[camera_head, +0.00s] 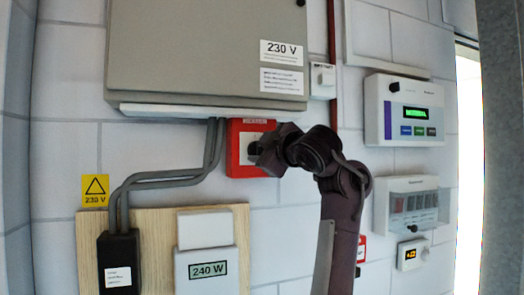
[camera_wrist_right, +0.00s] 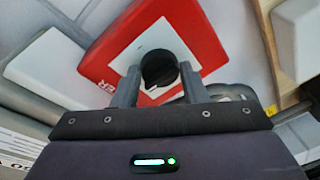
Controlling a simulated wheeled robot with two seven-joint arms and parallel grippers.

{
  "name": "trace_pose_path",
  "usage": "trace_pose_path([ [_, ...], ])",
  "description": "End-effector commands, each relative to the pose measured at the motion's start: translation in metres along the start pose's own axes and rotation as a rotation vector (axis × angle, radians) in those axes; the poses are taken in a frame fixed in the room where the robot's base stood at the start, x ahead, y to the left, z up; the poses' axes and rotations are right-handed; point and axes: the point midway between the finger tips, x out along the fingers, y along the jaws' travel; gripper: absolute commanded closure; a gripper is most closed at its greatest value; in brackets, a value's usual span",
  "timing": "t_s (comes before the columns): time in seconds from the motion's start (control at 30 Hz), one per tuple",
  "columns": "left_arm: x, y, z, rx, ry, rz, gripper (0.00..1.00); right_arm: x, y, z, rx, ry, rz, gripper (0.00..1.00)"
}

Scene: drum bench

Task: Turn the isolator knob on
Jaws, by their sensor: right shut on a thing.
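The isolator is a red box (camera_head: 236,165) with a pale face, on the wall below the grey cabinet. Its round black knob (camera_wrist_right: 158,68) sits between the two fingers of my right gripper (camera_wrist_right: 159,82) in the right wrist view. A small white mark shows on the knob's near edge. In the head view my right gripper (camera_head: 258,152) reaches the box from the right and covers part of its face and knob. It is shut on the knob. My left gripper is in neither view.
The grey cabinet (camera_head: 190,50) marked 230 V overhangs the isolator. Grey conduits (camera_head: 160,180) run just left of it. A meter (camera_head: 207,270) reading 240 W is on a wooden board (camera_head: 152,220) below left. A panel with a green display (camera_head: 413,113) is at right.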

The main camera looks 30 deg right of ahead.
Motion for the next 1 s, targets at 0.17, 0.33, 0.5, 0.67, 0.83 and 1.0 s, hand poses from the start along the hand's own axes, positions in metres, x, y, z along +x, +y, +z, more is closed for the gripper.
trace_pose_path([
  [0.17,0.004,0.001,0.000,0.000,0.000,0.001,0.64,0.000,-0.001,0.001,0.033,0.003,0.004,0.84],
  [0.33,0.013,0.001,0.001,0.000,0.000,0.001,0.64,0.000,-0.003,0.001,0.116,0.011,0.016,0.84],
  [0.5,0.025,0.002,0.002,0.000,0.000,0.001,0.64,0.000,-0.004,0.002,0.249,0.024,0.034,0.84],
  [0.67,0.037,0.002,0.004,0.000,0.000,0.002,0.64,0.000,-0.005,0.002,0.397,0.038,0.053,0.84],
  [0.83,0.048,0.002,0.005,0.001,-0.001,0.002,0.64,0.000,-0.005,0.002,0.558,0.052,0.075,0.84],
  [1.0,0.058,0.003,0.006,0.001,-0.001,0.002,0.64,0.000,-0.005,0.002,0.716,0.067,0.096,0.84],
])
